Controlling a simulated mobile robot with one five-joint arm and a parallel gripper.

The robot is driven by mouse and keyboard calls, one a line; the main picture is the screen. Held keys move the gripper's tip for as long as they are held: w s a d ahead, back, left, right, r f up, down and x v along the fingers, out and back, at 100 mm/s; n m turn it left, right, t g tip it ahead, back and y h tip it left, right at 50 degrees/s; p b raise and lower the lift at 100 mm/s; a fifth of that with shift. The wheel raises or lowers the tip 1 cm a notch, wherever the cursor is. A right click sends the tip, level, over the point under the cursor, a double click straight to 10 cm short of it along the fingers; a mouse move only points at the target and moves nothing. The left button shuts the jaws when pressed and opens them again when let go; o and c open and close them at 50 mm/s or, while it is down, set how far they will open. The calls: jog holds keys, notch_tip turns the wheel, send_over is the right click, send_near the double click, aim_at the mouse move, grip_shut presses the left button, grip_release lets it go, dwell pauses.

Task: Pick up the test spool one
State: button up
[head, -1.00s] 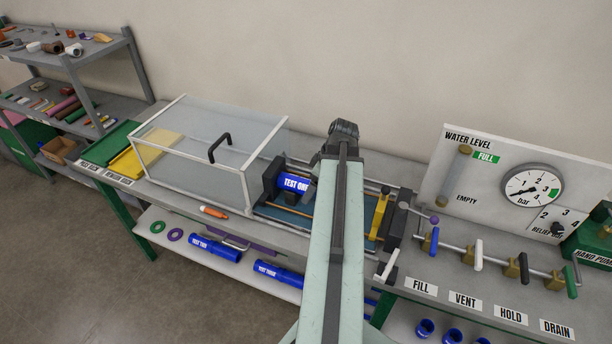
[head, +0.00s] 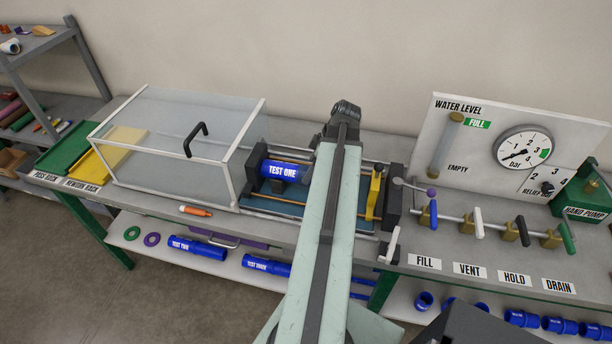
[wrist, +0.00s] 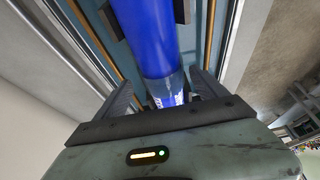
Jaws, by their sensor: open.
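Test spool one (head: 284,171) is a blue pipe with a white "TEST ONE" label. It lies in the blue-bedded rig (head: 268,204) on the bench, and its right part is hidden behind my arm in the head view. In the wrist view the spool (wrist: 150,38) runs away from me between the dark fingers of my gripper (wrist: 161,90). The fingers are apart, one on each side of the spool's near end. I cannot tell whether either finger touches it. My gripper is hidden behind my arm in the head view.
A clear guard box (head: 180,140) with a black handle stands left of the spool. A yellow clamp (head: 374,192) is at the rig's right. Colored valve levers (head: 479,222) and a gauge panel (head: 522,150) are further right. Test two (head: 197,248) and another blue spool (head: 266,267) lie on the lower shelf.

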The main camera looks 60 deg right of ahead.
aim_at(305, 173)
jog(key=b+x, duration=0.3)
jog(key=x, duration=0.1)
jog(key=shift+w+a+f, duration=0.2)
jog(key=shift+w+f, duration=0.05)
jog(key=shift+r, duration=0.2)
grip_shut()
jog(key=shift+r, duration=0.15)
notch_tip(305, 173, up, 28)
jog(key=p, duration=2.8)
